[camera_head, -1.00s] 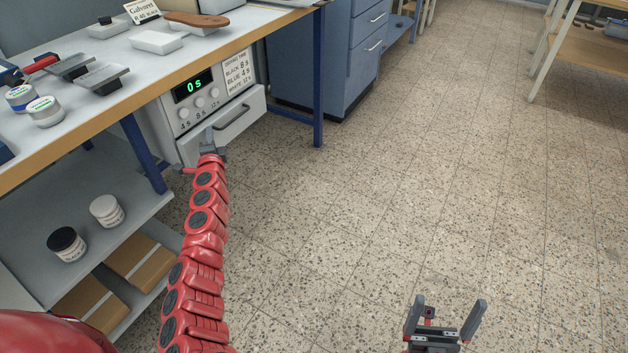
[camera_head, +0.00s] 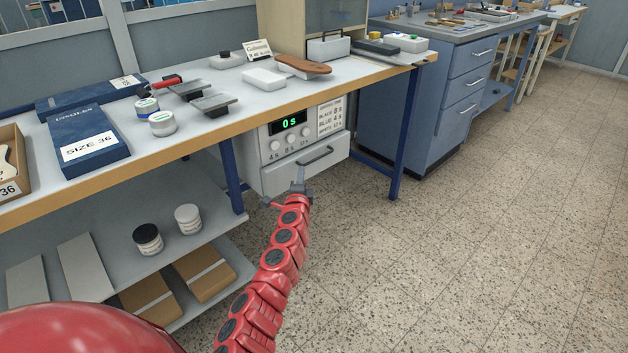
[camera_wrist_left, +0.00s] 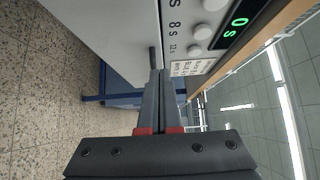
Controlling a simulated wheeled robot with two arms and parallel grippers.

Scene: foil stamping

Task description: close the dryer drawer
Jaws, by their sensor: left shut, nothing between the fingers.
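The dryer (camera_head: 290,129) hangs under the worktop, with a green "0 s" display and three knobs. Its drawer (camera_head: 333,159) is below the panel, with a dark bar handle (camera_head: 316,156). The drawer front looks near the panel's plane; I cannot tell whether a small gap is left. My left gripper (camera_head: 299,173) is shut and empty, its fingertips at the drawer front just below the handle. In the left wrist view the shut fingers (camera_wrist_left: 161,75) point at the drawer front (camera_wrist_left: 105,35), beside the handle (camera_wrist_left: 152,57); contact is unclear. My right gripper is out of view.
The worktop (camera_head: 204,133) holds jars, stamps and blue boxes above the dryer. A blue table leg (camera_head: 399,163) stands right of it, before a blue cabinet (camera_head: 425,125). A shelf (camera_head: 205,231) with two jars lies below left. The floor at right is clear.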

